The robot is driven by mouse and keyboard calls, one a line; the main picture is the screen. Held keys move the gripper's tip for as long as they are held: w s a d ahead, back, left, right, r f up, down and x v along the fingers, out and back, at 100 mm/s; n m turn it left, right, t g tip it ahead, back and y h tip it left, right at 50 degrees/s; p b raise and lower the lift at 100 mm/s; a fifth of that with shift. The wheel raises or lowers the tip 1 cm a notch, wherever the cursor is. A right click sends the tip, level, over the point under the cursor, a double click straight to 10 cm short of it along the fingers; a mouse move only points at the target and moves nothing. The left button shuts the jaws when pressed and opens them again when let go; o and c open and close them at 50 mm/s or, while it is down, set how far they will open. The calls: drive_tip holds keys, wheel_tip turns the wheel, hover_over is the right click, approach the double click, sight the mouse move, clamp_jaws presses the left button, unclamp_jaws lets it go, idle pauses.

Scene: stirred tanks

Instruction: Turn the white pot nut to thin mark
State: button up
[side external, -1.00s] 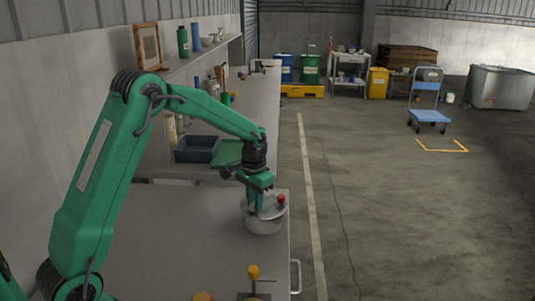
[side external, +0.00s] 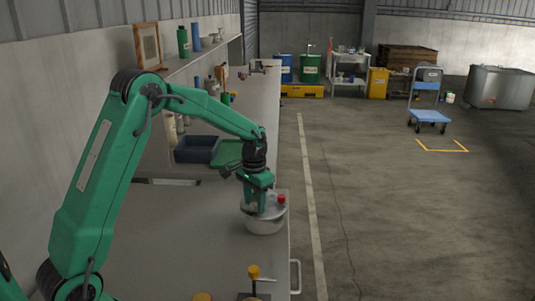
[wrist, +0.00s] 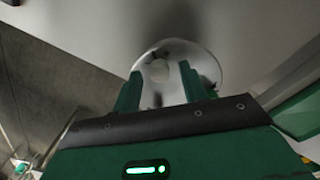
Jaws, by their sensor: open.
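The pale round pot (side external: 265,224) stands on the bench near its right edge, and its top also shows in the wrist view (wrist: 208,68). A small whitish round piece, which looks like the white nut (wrist: 160,70), is on the pot's top. My gripper (side external: 262,211) is over the pot, pointing down. In the wrist view my gripper (wrist: 160,80) is open, with one finger on each side of the nut. I cannot tell whether the fingers touch it. A red knob (side external: 281,199) is at the pot's right side. No thin mark can be made out.
Yellow-topped pieces (side external: 253,272) stand at the bench's near edge. A dark blue bin (side external: 196,149) and a green tray (side external: 228,153) lie farther back. The bench (side external: 170,225) left of the pot is clear.

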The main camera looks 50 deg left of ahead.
sight(255, 204)
wheel_tip(255, 204, up, 7)
drive_tip(key=shift+r, duration=0.35)
idle(0.5)
drive_tip(key=shift+s+d+r, duration=0.2)
drive_tip(key=shift+s+r, duration=0.05)
drive_tip(key=shift+r, duration=0.1)
drive_tip(key=s+d+r+t, duration=0.1)
drive_tip(key=s+d+r, duration=0.25)
drive_tip(key=s, duration=0.25)
drive_tip(key=s+d+r+t, duration=0.2)
drive_tip(key=s+r, duration=0.3)
drive_tip(key=s, duration=0.1)
drive_tip(key=s+d+f+t, duration=0.1)
drive_tip(key=s+d+t, duration=0.1)
drive_tip(key=s, duration=1.1)
drive_tip(key=shift+s+d+t, duration=0.2)
drive_tip(key=shift+d+t, duration=0.1)
drive_tip(key=shift+d, duration=0.4)
drive_tip(key=shift+w+r, duration=0.1)
